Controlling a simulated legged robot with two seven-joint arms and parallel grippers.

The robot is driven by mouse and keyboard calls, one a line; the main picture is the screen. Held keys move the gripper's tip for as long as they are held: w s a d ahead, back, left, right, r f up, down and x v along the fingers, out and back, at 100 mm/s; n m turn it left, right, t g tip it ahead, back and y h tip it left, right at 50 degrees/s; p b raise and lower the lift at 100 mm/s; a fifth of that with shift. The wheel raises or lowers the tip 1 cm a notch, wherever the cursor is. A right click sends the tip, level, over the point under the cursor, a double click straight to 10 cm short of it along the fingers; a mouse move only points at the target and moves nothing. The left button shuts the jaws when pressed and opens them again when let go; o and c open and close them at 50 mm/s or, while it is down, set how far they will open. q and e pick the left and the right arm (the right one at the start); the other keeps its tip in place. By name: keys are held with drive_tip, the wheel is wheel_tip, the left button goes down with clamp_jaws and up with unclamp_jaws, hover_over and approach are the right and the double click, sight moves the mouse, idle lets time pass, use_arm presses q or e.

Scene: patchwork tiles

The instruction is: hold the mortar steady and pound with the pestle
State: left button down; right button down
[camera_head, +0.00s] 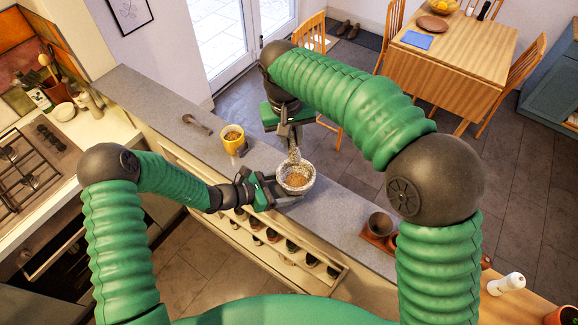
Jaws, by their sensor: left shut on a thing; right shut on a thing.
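The mortar (309,183) is a small speckled grey stone bowl with brown grainy contents, standing upright on the grey counter. My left gripper (276,193) reaches in from the left and is shut on the mortar's near left side. My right gripper (291,136) comes from above and is shut on the pestle's upper part. I cannot tell whether the pestle touches the contents.
A yellow mug (233,138) with brownish contents stands left of the mortar. A grey metal tool (197,124) lies farther left. Dark cups on a wooden tray (375,238) stand to the right. The grey counter (340,212) is clear between mortar and tray.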

sight(290, 160)
drive_tip(key=shift+w+a+f+h, duration=0.2)
drive_tip(key=shift+f+h, duration=0.4)
drive_tip(key=shift+f, duration=0.05)
drive_tip(key=shift+s+a+f+x, duration=0.1)
drive_tip(key=shift+s+a+x, duration=0.15)
drive_tip(key=shift+x, duration=1.15)
drive_tip(key=shift+s+a+f+x, duration=0.15)
drive_tip(key=shift+a+x, duration=0.1)
drive_tip(key=shift+x, duration=1.1)
drive_tip(key=shift+s+a+r+x, duration=0.1)
drive_tip(key=shift+s+a+x, duration=0.1)
drive_tip(key=shift+x, duration=1.2)
drive_tip(key=shift+f, duration=0.1)
drive_tip(key=shift+x, duration=1.1)
drive_tip(key=shift+v, duration=1.15)
